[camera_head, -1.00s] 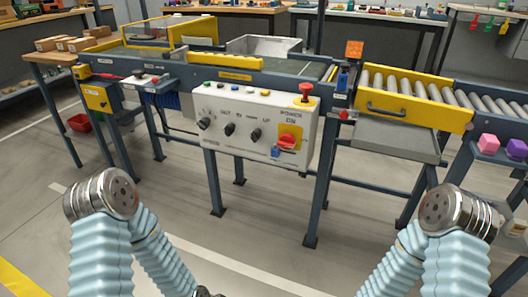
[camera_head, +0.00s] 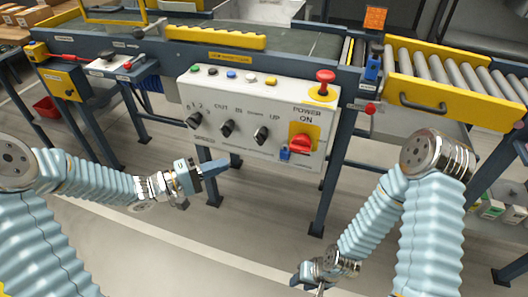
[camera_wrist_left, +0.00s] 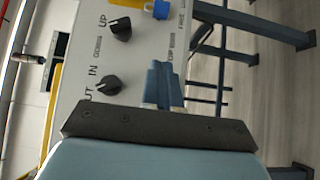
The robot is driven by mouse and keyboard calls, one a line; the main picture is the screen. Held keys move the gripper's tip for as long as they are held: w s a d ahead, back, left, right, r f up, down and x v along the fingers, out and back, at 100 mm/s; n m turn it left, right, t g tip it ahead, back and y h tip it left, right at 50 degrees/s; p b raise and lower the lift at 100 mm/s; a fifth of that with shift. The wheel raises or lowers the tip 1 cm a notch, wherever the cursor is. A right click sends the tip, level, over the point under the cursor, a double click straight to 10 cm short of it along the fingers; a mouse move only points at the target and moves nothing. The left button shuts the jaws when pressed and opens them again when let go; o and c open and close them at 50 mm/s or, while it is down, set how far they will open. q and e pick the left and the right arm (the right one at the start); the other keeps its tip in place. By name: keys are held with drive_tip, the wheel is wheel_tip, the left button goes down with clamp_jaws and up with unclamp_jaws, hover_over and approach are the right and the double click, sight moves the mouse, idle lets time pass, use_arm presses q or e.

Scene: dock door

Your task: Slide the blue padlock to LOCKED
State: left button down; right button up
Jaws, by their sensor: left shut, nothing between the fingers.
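The blue padlock (camera_head: 285,153) sits at the lower left of the yellow plate below the red power switch (camera_head: 300,144) on the control panel. It also shows at the top of the left wrist view (camera_wrist_left: 161,10). Small lettering near it is too small to read in the head view. My left gripper (camera_head: 222,166) is shut and empty, in front of the panel's lower edge, left of the padlock and apart from it. Its fingers (camera_wrist_left: 163,85) show in the left wrist view. My right gripper (camera_head: 305,282) is low at the bottom of the head view, well below the panel; its jaws are unclear.
The panel (camera_head: 258,109) carries several black knobs and push buttons, with a red mushroom button (camera_head: 325,77) at its upper right corner. A roller conveyor with a yellow guard (camera_head: 440,98) stands to the right. The floor below the panel is clear between the table legs.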

use_arm(q)
approach(285, 154)
drive_tip(key=shift+w+d+f, duration=0.3)
drive_tip(key=shift+w+d, duration=0.4)
drive_tip(key=shift+w, duration=0.05)
drive_tip(key=shift+w+d+f, duration=0.3)
drive_tip(key=shift+w+d, duration=0.35)
drive_tip(key=shift+w, duration=0.1)
drive_tip(key=shift+w+d+f, duration=0.3)
drive_tip(key=shift+w+d, duration=0.4)
drive_tip(key=shift+w, duration=0.05)
